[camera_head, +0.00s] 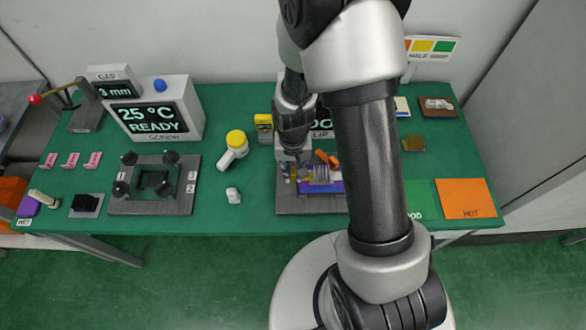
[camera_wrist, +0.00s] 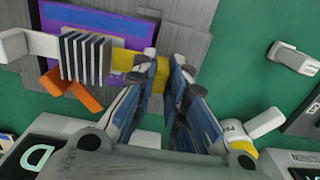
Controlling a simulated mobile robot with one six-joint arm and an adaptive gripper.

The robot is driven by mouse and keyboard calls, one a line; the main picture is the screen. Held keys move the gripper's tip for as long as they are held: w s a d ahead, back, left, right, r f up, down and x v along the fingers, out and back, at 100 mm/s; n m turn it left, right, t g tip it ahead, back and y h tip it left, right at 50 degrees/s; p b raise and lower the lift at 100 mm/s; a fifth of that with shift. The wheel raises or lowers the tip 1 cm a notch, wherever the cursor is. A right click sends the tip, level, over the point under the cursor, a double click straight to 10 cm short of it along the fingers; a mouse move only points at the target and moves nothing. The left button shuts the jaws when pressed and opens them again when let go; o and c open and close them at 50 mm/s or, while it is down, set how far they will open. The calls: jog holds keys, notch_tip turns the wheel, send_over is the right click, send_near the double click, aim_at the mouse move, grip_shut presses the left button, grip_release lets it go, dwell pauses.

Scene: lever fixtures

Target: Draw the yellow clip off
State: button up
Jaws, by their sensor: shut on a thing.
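The yellow clip (camera_wrist: 128,62) shows in the wrist view at the right end of a purple board (camera_wrist: 112,24), beside a finned metal block (camera_wrist: 86,56). My gripper (camera_wrist: 164,72) is shut on the clip, with one finger on each side of it. The fingers hide part of the clip, so I cannot tell whether it still touches the board.
A grey plate with black knobs (camera_head: 180,205) is farther left. Green table is bare between them.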

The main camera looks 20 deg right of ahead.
jog(key=shift+a, duration=0.1)
grip_shut()
jog(key=shift+w+a, duration=0.25)
jog(key=shift+a, duration=0.5)
jog(key=shift+w+a, duration=0.3)
jog(key=shift+a, duration=0.45)
jog(key=shift+w+a, duration=0.25)
jog(key=shift+a, duration=0.5)
jog(key=o, duration=0.7)
grip_release()
jog(key=shift+a, duration=0.2)
jog(key=shift+c, duration=0.2)
jog(key=shift+o, duration=0.2)
jog(key=shift+d, duration=0.1)
notch_tip(320, 180, up, 12)
jog(key=shift+r, duration=0.15)
